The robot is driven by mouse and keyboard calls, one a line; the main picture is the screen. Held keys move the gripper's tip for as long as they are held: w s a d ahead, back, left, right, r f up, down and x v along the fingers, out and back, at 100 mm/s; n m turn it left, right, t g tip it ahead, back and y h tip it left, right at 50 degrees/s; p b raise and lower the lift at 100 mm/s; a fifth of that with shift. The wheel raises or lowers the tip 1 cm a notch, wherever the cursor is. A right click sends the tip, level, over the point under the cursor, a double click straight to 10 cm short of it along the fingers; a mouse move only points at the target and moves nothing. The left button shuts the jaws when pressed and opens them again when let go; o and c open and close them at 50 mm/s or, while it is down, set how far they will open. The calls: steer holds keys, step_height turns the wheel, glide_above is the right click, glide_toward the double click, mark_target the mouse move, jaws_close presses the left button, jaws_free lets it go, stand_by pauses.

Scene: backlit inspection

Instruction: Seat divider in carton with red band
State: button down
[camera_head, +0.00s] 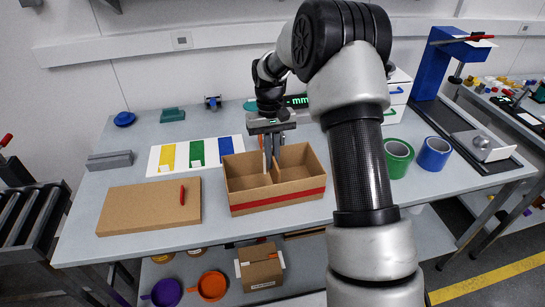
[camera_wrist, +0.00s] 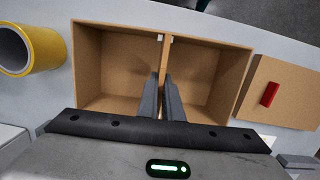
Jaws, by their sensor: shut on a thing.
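The open cardboard carton (camera_head: 241,196) stands on the table with a red band (camera_head: 278,202) around its front side. It also shows in the wrist view (camera_wrist: 88,60). My gripper (camera_head: 271,165) points down into the carton and is shut on the cardboard divider (camera_wrist: 161,58). The divider stands upright across the carton's middle, with a compartment on each side. Its top edge looks near the height of the carton walls. My fingers (camera_wrist: 167,95) hide part of the divider, and its bottom edge cannot be seen.
A flat cardboard piece (camera_head: 150,208) with a red item (camera_head: 182,195) lies left of the carton. A white sheet with yellow, green and blue strips (camera_head: 196,154) lies behind it. Green (camera_head: 397,158) and blue (camera_head: 434,154) tape rolls stand at the right. The table's front edge is close to the carton.

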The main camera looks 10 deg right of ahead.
steer(key=shift+f+b, duration=1.25)
steer(key=shift+f, duration=1.1)
steer(key=c, duration=1.8)
jaws_free()
steer(key=shift+c, duration=0.2)
step_height(320, 180, up, 17)
steer(key=w+p, duration=0.1)
steer(key=w, duration=0.1)
steer(key=shift+w+r, duration=0.15)
steer(key=shift+w, duration=0.15)
